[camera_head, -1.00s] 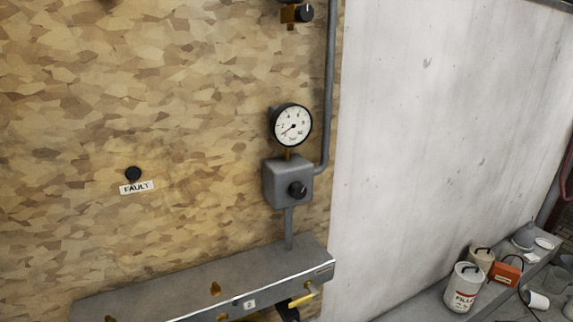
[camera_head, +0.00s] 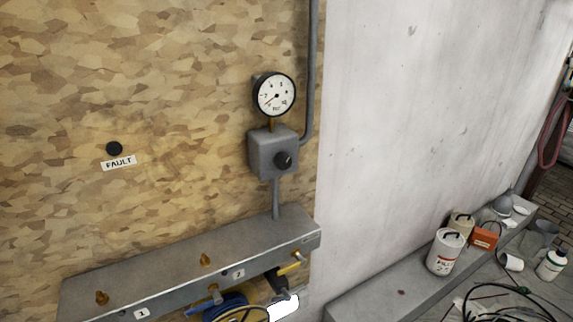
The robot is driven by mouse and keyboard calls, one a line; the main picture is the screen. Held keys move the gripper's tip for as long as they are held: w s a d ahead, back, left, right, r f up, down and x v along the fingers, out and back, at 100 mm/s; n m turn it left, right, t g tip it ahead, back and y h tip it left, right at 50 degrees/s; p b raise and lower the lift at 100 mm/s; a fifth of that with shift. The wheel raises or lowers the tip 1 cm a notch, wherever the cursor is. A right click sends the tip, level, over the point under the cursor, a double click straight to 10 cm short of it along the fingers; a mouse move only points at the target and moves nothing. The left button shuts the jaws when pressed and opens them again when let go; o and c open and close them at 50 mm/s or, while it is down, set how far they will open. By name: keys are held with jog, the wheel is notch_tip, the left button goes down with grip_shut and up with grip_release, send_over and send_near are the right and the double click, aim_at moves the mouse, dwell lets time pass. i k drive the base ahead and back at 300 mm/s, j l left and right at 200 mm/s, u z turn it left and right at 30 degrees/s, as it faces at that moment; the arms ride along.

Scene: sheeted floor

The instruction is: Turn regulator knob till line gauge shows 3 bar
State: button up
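The line gauge (camera_head: 274,95) is a round white dial with a black rim on the wooden panel. Nothing touches the knob. My gripper is not in view.
A grey manifold shelf (camera_head: 180,268) with brass fittings, numbered tags and a blue hose (camera_head: 232,303) runs below the regulator. A FAULT label (camera_head: 118,163) and black round lamp (camera_head: 114,149) are at left. A white canister (camera_head: 445,251) and clutter stand on a ledge at right.

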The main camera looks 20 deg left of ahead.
aim_at(284, 162)
jog(key=i+j+u, duration=0.15)
jog(key=j, duration=0.25)
jog(key=i+j+u, duration=0.15)
jog(key=j, duration=0.25)
jog(key=i+j+u, duration=0.15)
jog(key=j, duration=0.2)
